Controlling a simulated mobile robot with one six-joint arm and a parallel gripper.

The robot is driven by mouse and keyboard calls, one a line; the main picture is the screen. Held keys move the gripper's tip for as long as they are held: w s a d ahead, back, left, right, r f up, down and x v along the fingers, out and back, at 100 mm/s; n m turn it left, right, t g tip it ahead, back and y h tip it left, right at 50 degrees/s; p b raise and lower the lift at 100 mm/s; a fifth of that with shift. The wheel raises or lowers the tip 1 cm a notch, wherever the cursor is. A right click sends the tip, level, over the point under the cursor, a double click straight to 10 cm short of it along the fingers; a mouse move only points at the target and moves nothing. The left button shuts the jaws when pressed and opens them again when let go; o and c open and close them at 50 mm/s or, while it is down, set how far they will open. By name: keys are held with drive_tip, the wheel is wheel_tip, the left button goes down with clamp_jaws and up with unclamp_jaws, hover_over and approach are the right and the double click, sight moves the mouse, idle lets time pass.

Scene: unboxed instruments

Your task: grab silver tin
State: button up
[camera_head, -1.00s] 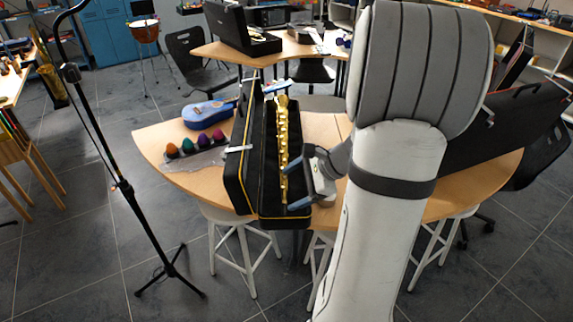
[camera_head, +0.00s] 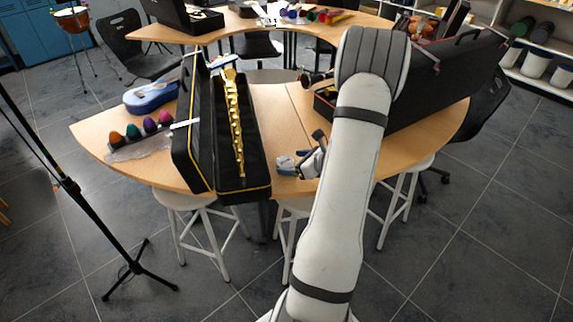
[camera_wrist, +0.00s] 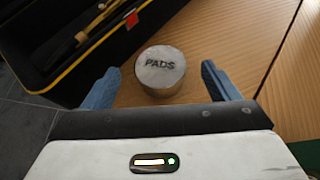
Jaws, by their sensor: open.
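The silver tin (camera_wrist: 160,72) is a short round tin with "PADS" on its lid. In the wrist view it stands upright on the wooden table, just beyond and between my open fingers. My gripper (camera_wrist: 163,88) has its two blue fingertips apart, one to the left and one to the right of the tin, with nothing held. In the head view my gripper (camera_head: 287,164) is low over the table's front edge, to the right of the black case. The tin cannot be made out clearly in the head view.
An open black case (camera_head: 243,187) with a gold flute-like instrument (camera_head: 236,125) lies left of my gripper. Colored egg shapes (camera_head: 150,125) and a blue ukulele-shaped case (camera_head: 150,97) are farther left. A large black case (camera_head: 440,85) stands right. Bare table lies right of the tin.

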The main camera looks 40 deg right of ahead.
drive_tip(key=shift+x, duration=0.85)
drive_tip(key=shift+c, duration=0.3)
drive_tip(key=c, duration=1)
